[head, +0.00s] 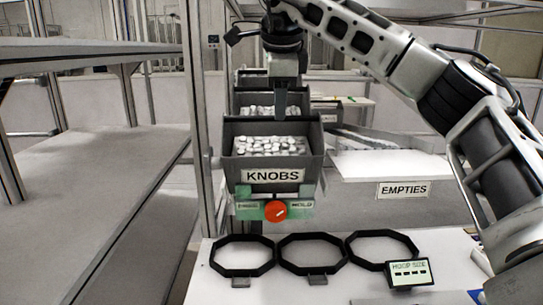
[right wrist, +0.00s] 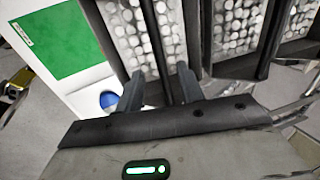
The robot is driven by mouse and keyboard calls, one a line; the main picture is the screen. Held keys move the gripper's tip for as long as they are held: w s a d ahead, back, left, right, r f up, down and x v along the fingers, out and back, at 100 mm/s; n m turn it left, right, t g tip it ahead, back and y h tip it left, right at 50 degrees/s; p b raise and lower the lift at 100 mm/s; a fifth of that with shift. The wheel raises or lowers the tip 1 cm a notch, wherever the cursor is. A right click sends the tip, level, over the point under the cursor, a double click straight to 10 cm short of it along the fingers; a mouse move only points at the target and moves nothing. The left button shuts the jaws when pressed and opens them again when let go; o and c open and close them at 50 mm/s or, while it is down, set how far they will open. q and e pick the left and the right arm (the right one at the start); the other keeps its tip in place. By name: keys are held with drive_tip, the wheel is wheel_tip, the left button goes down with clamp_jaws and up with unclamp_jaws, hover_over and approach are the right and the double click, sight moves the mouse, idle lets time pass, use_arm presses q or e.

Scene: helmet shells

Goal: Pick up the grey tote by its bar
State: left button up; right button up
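A dark grey tote (head: 312,172) labelled KNOBS, full of small pale knobs, stands at the middle of the head view. It appears upright. My right gripper (head: 281,104) points down from above at the tote's back edge. In the right wrist view, the two fingers of the right gripper (right wrist: 161,88) stand apart, with dark tote walls and pale knobs beneath them. A dark strip runs between the fingers; I cannot tell whether it is the bar or whether they touch it. My left gripper is not in view.
Other knob-filled totes stand behind the front one. A green panel with a red dial (head: 276,211) sits below it. Three black hoops (head: 241,271) and a hoop-size display (head: 409,273) are on the white table. A bin labelled EMPTIES (head: 350,200) is at right; a bare grey shelf (head: 80,190) is at left.

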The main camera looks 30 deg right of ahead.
sight(277, 124)
drive_tip(key=shift+p+x, duration=0.55)
drive_tip(key=shift+x, duration=2.85)
drive_tip(key=shift+w+a, duration=0.1)
drive_tip(key=shift+w, duration=0.05)
clamp_jaws()
drive_tip(key=shift+r, duration=0.15)
